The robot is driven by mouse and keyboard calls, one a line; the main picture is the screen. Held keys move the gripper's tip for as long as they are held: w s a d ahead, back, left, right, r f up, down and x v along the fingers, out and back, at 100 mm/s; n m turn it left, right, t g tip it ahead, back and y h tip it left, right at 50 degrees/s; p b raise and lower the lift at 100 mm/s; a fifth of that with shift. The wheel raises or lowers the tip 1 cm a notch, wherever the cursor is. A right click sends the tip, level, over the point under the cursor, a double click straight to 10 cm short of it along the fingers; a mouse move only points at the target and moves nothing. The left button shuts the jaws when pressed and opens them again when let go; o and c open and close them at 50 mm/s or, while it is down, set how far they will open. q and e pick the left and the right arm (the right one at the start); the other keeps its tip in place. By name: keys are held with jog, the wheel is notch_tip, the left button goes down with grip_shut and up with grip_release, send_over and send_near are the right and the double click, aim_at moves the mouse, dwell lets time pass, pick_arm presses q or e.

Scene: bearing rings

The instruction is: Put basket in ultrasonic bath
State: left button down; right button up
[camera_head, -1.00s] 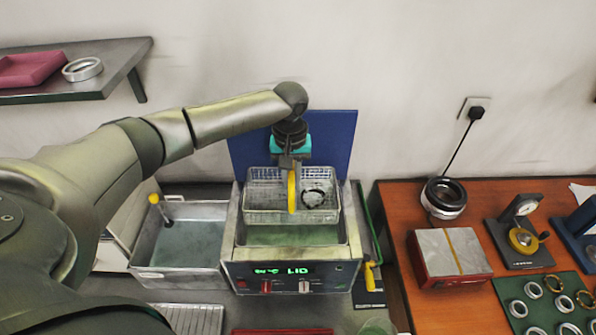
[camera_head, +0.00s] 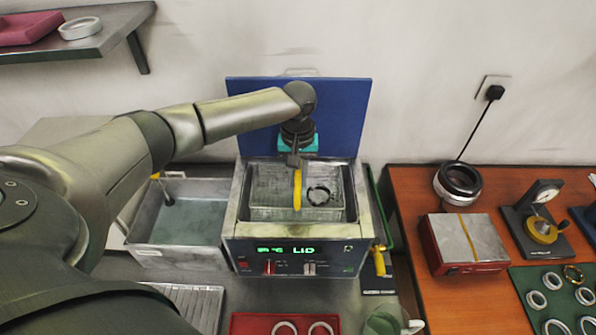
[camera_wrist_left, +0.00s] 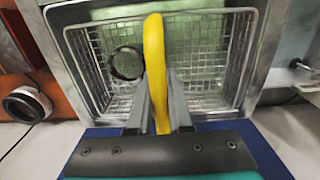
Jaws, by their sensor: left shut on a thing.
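The wire basket (camera_head: 270,200) sits down inside the ultrasonic bath (camera_head: 232,222), within the tank walls, with a dark ring (camera_head: 320,195) lying in it. Whether the basket touches the tank floor cannot be told. My left gripper (camera_head: 297,168) is above the basket and shut on its yellow handle (camera_head: 297,190). In the left wrist view the handle (camera_wrist_left: 154,65) stands between the fingers (camera_wrist_left: 157,105), with the basket mesh (camera_wrist_left: 205,55) and ring (camera_wrist_left: 126,63) below. The bath's blue lid (camera_head: 345,110) stands open behind. My right gripper is not in view.
A second metal tank (camera_head: 185,222) with liquid stands left of the bath. The wooden bench (camera_head: 410,195) at right holds a red-sided block (camera_head: 465,243), a gauge and several rings. A red tray (camera_head: 250,324) lies in front.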

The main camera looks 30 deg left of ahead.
pick_arm(q)
jog(key=shift+f+b, duration=2.15)
jog(key=shift+f, duration=2.65)
jog(key=shift+d+f, duration=0.15)
jog(key=shift+d, duration=0.05)
jog(key=c, duration=0.8)
grip_release()
jog(key=shift+o, duration=0.2)
jog(key=shift+f, duration=0.1)
notch_tip(320, 180, up, 8)
jog(key=p, duration=0.9)
jog(key=shift+p, duration=0.4)
jog(key=shift+r+p, duration=0.9)
jog(key=shift+r, duration=0.7)
jog(key=shift+f, duration=0.1)
